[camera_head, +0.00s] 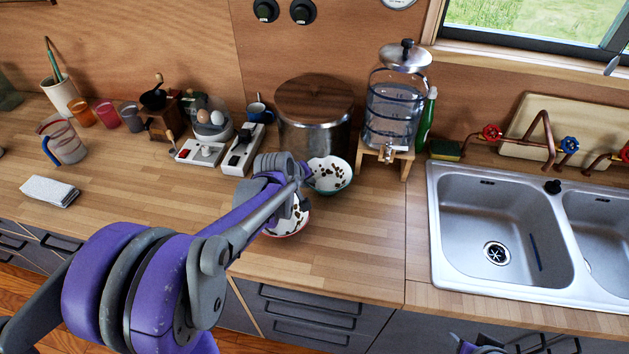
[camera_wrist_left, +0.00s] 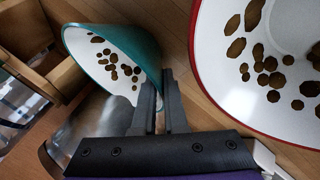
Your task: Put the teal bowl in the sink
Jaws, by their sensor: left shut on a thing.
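The teal bowl (camera_head: 330,173) is white inside with brown spots and a teal rim. It is in front of the steel pot in the head view, and whether it is off the counter is unclear. My left gripper (camera_head: 305,169) is shut on its rim from the left. In the left wrist view the teal bowl (camera_wrist_left: 112,62) has its rim edge between the fingers (camera_wrist_left: 163,95). The sink (camera_head: 497,215) is at the right, a steel double basin; the basins look empty. My right gripper is not clearly visible.
A red-rimmed spotted bowl (camera_head: 290,222) sits under my left forearm. A steel pot (camera_head: 314,125) with a wooden lid and a glass dispenser (camera_head: 395,105) on a wooden stand (camera_head: 386,157) are behind the teal bowl. The counter (camera_head: 385,240) between there and the sink is clear. Copper taps (camera_head: 545,130) stand behind the sink.

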